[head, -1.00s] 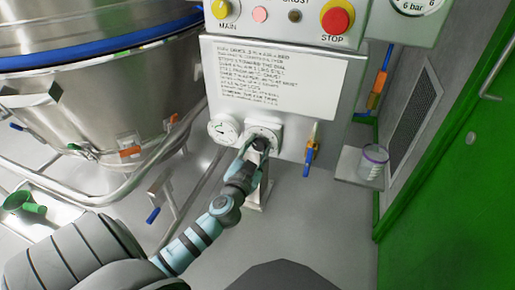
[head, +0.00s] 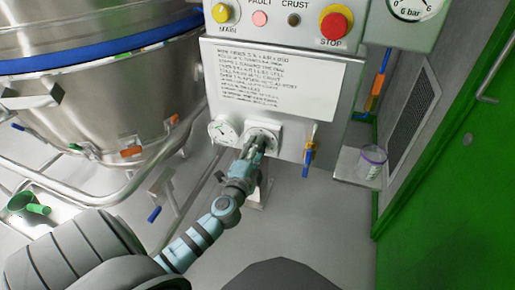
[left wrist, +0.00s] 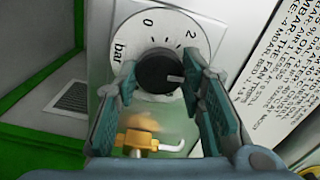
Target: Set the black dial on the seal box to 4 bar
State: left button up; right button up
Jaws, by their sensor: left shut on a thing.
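The black dial (left wrist: 158,72) sits on a round white scale plate (left wrist: 140,30) on the front of the seal box (head: 285,130). In the left wrist view the scale shows 0, 2 and "bar". The dial's white mark points right and slightly down, towards the right finger; I cannot read a number there. My left gripper (left wrist: 161,80) is shut on the dial, one finger on each side. In the head view the left gripper (head: 259,147) reaches up to the plate and covers most of the dial. My right gripper is not in view.
A small gauge (head: 223,130) is just left of the dial. A blue-handled valve (head: 309,153) hangs to its right. Above are the instruction plate (head: 275,80) and red stop button (head: 334,25). A jar (head: 371,162) stands on a shelf to the right. A steel vessel (head: 110,95) is at left.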

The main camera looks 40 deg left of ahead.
pick_arm(q)
jog(key=shift+m, duration=0.6)
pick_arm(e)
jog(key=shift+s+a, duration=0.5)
pick_arm(q)
jog(key=o, duration=1)
jog(key=shift+o, duration=0.7)
jog(key=v, duration=1.2)
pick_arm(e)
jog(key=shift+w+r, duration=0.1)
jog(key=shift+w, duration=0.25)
